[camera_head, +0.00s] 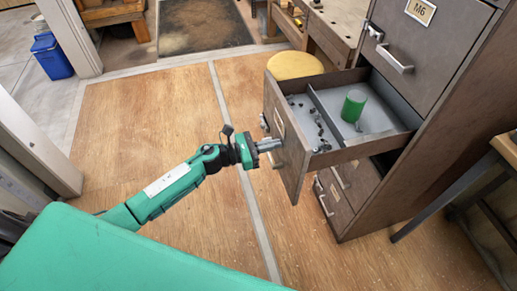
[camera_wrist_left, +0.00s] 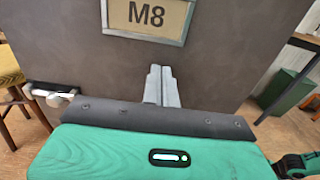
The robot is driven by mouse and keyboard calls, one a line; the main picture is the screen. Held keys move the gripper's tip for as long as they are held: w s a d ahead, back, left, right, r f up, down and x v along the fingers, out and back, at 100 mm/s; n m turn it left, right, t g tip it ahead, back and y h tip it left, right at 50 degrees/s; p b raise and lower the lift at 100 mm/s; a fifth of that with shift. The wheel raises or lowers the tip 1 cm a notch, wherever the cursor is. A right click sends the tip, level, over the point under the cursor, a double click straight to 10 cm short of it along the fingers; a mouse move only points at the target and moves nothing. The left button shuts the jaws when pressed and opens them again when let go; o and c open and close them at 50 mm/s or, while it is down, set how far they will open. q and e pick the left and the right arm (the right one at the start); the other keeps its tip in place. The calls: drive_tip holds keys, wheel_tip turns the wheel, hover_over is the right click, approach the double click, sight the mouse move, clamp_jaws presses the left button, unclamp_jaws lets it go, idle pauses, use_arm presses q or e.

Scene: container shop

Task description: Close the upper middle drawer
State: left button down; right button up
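A brown cabinet drawer (camera_head: 291,170) is pulled well out of the cabinet (camera_head: 420,130) in the head view. Its front, labelled M8, fills much of the left wrist view (camera_wrist_left: 225,65). Inside the drawer are a divider, a green cylinder (camera_head: 353,105) and several small dark pieces. My left gripper (camera_head: 270,145) is at the outer face of the drawer front, below the label. Its fingers are together in the wrist view (camera_wrist_left: 160,85) and hold nothing visible. Whether the tips touch the front is unclear. My right gripper is not in view.
Above is a shut drawer labelled M6 (camera_head: 415,50). Lower drawers (camera_head: 335,200) sit beneath the open one. A yellow round stool (camera_head: 294,65) stands behind it. A workbench (camera_head: 335,25) is farther back. The wooden floor left of the drawer is clear.

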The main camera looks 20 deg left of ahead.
use_arm(q)
drive_tip(key=b+x, duration=0.2)
drive_tip(key=x, duration=0.7)
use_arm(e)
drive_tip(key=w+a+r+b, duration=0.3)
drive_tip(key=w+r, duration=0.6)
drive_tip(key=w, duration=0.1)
use_arm(q)
drive_tip(key=b, duration=0.3)
approach(371, 119)
wheel_tip(371, 119, down, 2)
drive_tip(key=shift+f, duration=0.15)
drive_tip(key=b+x, duration=0.4)
drive_tip(key=x, duration=0.6)
drive_tip(key=shift+a, duration=0.1)
drive_tip(key=shift+w+d+b, duration=0.2)
drive_tip(key=shift+b, duration=0.15)
drive_tip(key=shift+r, duration=0.45)
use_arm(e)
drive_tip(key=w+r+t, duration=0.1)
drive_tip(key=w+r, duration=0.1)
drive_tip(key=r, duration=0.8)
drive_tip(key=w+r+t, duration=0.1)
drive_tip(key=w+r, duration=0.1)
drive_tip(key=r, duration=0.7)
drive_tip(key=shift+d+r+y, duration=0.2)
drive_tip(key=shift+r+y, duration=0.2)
